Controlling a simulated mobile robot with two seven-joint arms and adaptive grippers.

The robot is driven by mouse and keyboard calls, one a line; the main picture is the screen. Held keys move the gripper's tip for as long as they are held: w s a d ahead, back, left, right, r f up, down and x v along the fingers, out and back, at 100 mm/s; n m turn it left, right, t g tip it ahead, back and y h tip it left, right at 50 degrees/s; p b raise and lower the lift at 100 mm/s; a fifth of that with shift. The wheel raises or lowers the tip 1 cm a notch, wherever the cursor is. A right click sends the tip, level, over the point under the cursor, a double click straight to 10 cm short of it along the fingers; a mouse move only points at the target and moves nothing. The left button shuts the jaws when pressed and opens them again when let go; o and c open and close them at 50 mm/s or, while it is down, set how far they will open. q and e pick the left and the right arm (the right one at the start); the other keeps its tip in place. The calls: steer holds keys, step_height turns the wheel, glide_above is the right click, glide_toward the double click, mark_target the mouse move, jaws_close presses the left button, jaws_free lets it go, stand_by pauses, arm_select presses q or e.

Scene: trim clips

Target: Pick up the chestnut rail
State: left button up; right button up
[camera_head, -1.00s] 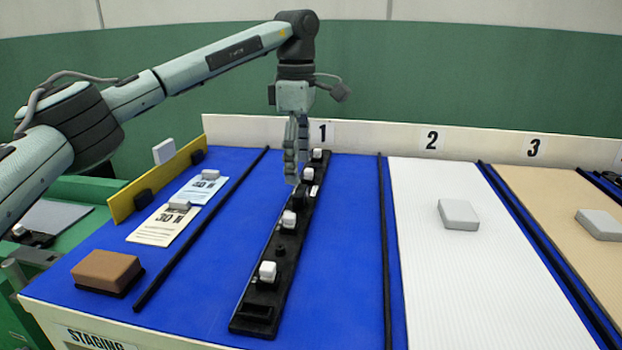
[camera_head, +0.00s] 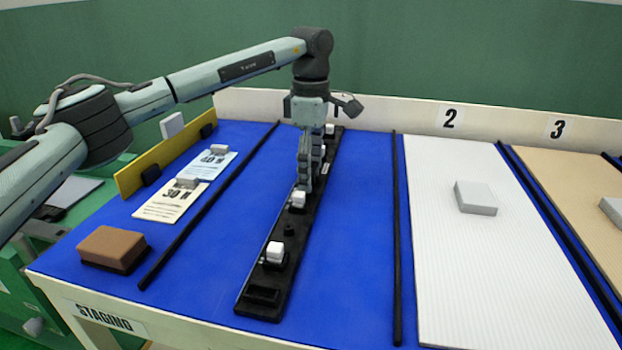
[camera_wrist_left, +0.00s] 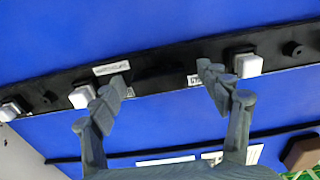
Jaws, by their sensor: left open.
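A long black rail (camera_head: 263,294) with several white clips lies lengthwise on the blue table surface; no rail in view looks chestnut-brown. My left gripper (camera_head: 305,188) points down over the middle of the rail, its fingers hiding part of it. In the left wrist view the left gripper (camera_wrist_left: 163,80) is open, with its fingertips spread along the rail (camera_wrist_left: 160,70) and a bare stretch between them. White clips (camera_wrist_left: 82,97) and (camera_wrist_left: 248,65) sit just outside the fingers. I cannot tell whether the fingertips touch the rail. My right gripper is not in view.
A brown block (camera_head: 113,247) sits at the left front. Two cards (camera_head: 172,201) lie by a yellow strip (camera_head: 165,160). Thin black dividers (camera_head: 397,230) run either side of the rail's blue lane. A grey block (camera_head: 475,197) rests on the white ribbed panel (camera_head: 470,270).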

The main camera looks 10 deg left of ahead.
arm_select(q)
steer(key=c, duration=1.5)
steer(key=shift+r, duration=0.1)
